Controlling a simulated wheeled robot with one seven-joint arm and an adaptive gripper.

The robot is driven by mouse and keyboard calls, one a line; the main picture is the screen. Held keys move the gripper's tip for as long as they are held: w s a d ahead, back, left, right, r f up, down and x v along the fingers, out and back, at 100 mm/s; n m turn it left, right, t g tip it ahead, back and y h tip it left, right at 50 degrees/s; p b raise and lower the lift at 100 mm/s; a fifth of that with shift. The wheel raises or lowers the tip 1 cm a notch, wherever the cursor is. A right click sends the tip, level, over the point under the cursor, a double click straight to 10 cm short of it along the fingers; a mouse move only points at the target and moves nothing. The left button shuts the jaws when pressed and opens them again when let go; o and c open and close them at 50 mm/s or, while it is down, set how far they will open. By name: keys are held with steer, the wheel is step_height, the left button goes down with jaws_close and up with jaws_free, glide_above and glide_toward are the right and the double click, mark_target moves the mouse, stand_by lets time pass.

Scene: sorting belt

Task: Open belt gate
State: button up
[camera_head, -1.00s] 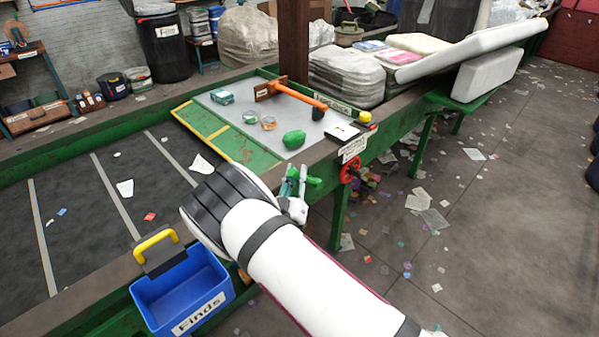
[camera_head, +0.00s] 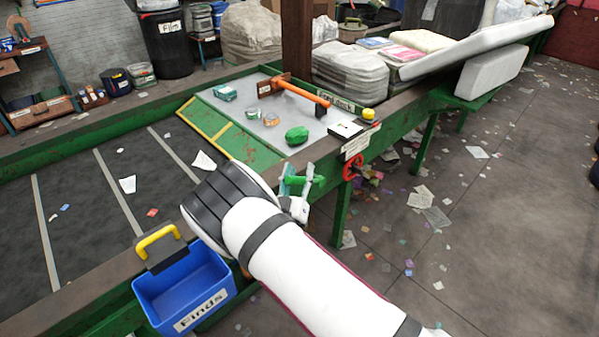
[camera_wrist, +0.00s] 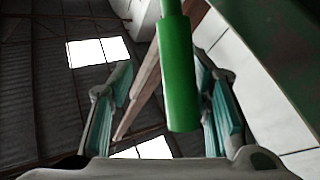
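A green ramp-like panel with yellow edging (camera_head: 228,134) lies between the dark belt (camera_head: 105,200) and the grey sorting tray; I take it for the belt gate. It is down, sloping towards the belt. A green rod-like handle (camera_head: 318,180) sticks out beside the bench's front edge, at my gripper. In the wrist view the green handle (camera_wrist: 179,80) stands between my teal-padded fingers, with gaps visible on both sides. My gripper (camera_head: 298,180) is open around it; it also shows in the wrist view (camera_wrist: 166,90). The handle's mounting is hidden.
A red handwheel (camera_head: 353,168) sits under a label right of my gripper. A blue "Finds" bin (camera_head: 185,290) hangs at the belt's front edge. The floor at right has scattered scraps.

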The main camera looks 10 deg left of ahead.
steer(key=v, duration=1.1)
steer(key=shift+s, duration=0.2)
steer(key=shift+f, duration=0.1)
steer(key=shift+c, duration=0.4)
